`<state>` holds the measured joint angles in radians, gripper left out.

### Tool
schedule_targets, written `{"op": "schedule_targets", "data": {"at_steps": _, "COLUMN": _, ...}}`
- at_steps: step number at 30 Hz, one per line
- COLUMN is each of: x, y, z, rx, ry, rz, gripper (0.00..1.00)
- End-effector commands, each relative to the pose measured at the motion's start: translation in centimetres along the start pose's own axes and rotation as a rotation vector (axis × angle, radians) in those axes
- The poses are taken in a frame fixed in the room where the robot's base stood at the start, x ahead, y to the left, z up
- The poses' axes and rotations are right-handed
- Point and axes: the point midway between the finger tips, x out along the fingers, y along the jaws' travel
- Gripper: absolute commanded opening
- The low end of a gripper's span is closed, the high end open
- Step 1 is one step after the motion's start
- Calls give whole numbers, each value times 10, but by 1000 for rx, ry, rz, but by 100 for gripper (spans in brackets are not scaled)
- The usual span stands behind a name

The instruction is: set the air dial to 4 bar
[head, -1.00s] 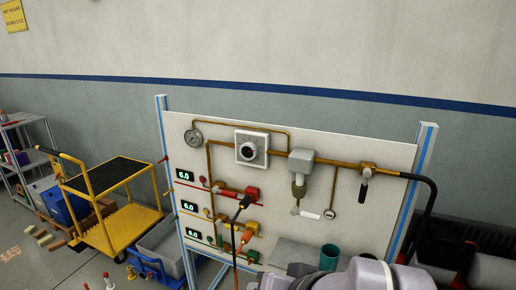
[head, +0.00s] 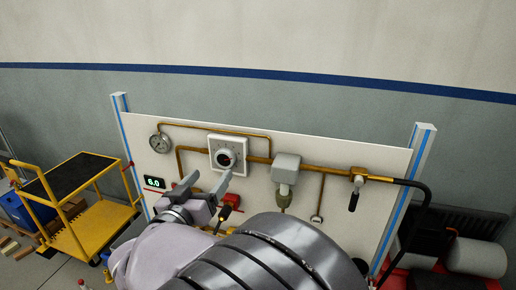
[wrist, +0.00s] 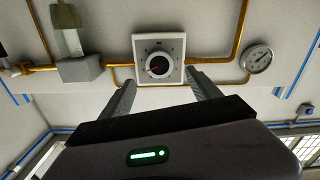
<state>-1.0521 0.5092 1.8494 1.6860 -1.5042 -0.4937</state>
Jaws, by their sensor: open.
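The air dial (head: 225,158) is a dark round knob on a white square plate (head: 214,141), mounted on the upright white panel. In the wrist view the dial (wrist: 158,66) shows a dark knob with a red mark, ringed by small marks too small to read. My gripper (head: 206,182) is open and empty, just below and left of the dial in the head view. In the wrist view my gripper's two fingers (wrist: 160,84) point toward the plate, one to each side of the knob. They appear apart from the knob.
A round gauge (head: 160,143) sits left of the dial, and a grey valve block (head: 286,168) sits right of it. Brass pipes (head: 325,170) run across the panel. A display (head: 154,183) reads 6.0. A yellow cart (head: 84,205) stands at left.

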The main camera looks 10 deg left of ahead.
Motion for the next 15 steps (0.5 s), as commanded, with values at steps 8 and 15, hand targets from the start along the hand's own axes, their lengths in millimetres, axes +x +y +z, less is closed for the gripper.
{"op": "schedule_targets", "data": {"at_steps": 8, "x": 70, "y": 1, "z": 2, "rx": 1, "ry": 0, "rz": 1, "gripper": 72}}
{"op": "schedule_targets", "data": {"at_steps": 15, "x": 92, "y": 1, "z": 0, "rx": 2, "ry": 0, "rz": -1, "gripper": 72}}
